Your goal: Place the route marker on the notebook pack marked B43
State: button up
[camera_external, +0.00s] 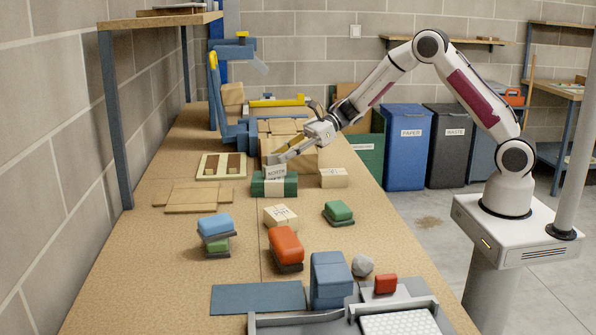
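My gripper (285,152) reaches down from the right, over the middle of the bench. Its tips are just above a green pack (258,187) with a pale band. A small pale piece with dark lettering, perhaps reading "NORTH" (275,172), is at the top front of this pack, just below the tips. It may be the route marker; whether it is held or rests there is unclear. A cream pack (334,179) lies to the right and another lettered cream pack (281,215) lies nearer. I cannot read B43 on any pack.
Cardboard boxes (303,158) stand close behind the gripper. A cream tray (222,166) and flat boards (193,197) lie left. Blue (214,225), orange (286,245) and green (339,211) blocks lie nearer. Grey trays (300,320) fill the front. Bins (405,150) stand beyond the bench.

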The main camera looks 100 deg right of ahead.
jog(key=v, duration=1.2)
jog(key=shift+w+r, duration=0.1)
jog(key=shift+r, duration=0.1)
dwell(0.5)
notch_tip(320, 180, up, 9)
jog(key=w+a+m+t+h, duration=0.1)
jog(key=w+m+h, duration=0.1)
jog(key=m+h, duration=0.5)
jog(key=s+a+r+m+g+h, duration=0.15)
jog(key=s+a+r+m, duration=0.35)
jog(key=m, duration=0.8)
jog(key=s+a+f+m+g+y, duration=0.1)
jog(key=s+a+f+m+g, duration=0.1)
jog(key=s+a+m, duration=0.4)
jog(key=s+a+f+m+g+y, duration=0.1)
jog(key=s+a+f+m+g, duration=0.1)
jog(key=s+a+m, duration=0.5)
jog(key=s+a+f+m+g+y, duration=0.1)
jog(key=s+a+m, duration=0.6)
jog(key=s, duration=0.9)
notch_tip(320, 180, down, 3)
jog(key=shift+s+r+g, duration=0.15)
jog(key=shift+s+g, duration=0.15)
jog(key=shift+g, duration=0.45)
